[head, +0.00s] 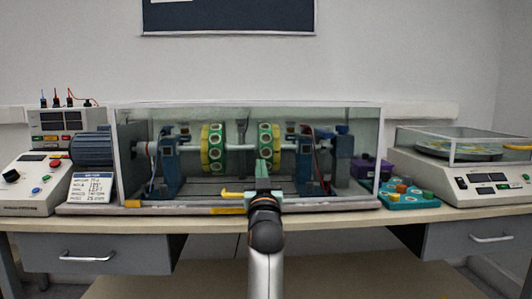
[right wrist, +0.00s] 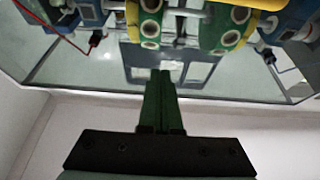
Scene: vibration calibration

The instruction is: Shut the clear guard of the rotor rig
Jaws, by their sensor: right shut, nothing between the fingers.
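The rotor rig has a shaft with two green-and-yellow discs (head: 214,148) between blue supports; the discs also show at the top of the right wrist view (right wrist: 232,28). The clear guard (head: 347,118) stands around the rig like a glass box, with a pale upper edge. I cannot tell whether it is fully shut. A yellow handle (head: 232,194) shows low at the front, just left of my right gripper. My right gripper (head: 262,168) is shut and empty in front of the rig's middle; its fingers show together in the right wrist view (right wrist: 160,78). My left gripper is not in view.
A control box (head: 32,182) and a motor (head: 91,146) with a label card stand left. A teal tray of knobs (head: 410,200) and a balance-like instrument (head: 470,180) stand right. The bench's front edge (head: 340,219) runs below, with drawers under it.

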